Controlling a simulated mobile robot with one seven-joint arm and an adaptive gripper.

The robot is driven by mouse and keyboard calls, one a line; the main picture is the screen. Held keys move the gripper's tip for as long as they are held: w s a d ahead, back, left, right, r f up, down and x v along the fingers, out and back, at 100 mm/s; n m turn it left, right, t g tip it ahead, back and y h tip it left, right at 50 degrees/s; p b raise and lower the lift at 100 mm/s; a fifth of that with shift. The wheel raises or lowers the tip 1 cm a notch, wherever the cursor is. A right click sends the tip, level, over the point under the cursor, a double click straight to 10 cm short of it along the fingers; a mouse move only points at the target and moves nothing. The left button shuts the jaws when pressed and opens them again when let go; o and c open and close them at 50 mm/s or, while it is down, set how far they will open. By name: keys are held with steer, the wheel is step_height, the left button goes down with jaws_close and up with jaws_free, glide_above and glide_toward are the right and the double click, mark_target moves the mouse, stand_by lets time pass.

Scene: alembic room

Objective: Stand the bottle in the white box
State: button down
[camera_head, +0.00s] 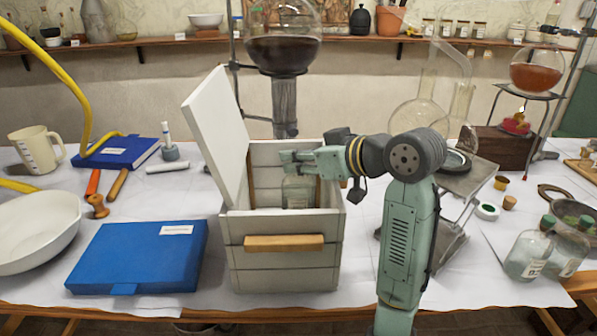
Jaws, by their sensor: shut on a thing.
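The white box (284,275) is a slatted wooden crate with a wooden front handle, standing on the table's middle. Its lid (217,135) stands open, tilted to the left. The bottle (298,192) is clear glass with a pale label and is upright within the box's opening. My gripper (291,160) reaches in from the right above the box and is shut on the bottle's top. The bottle's base is hidden behind the front wall, so I cannot tell whether it touches the box floor.
A metal lab jack (455,205) stands right of my arm. Two stoppered bottles (528,254) are at the right front.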

steer(key=shift+f, duration=0.2)
steer(key=shift+f, duration=0.5)
steer(key=c, duration=1.5)
jaws_free()
steer(key=shift+o, duration=0.2)
steer(key=shift+r, duration=0.1)
steer(key=b+v, duration=0.1)
steer(key=v, duration=1.1)
steer(key=shift+r+b, duration=0.4)
steer(key=shift+r, duration=0.05)
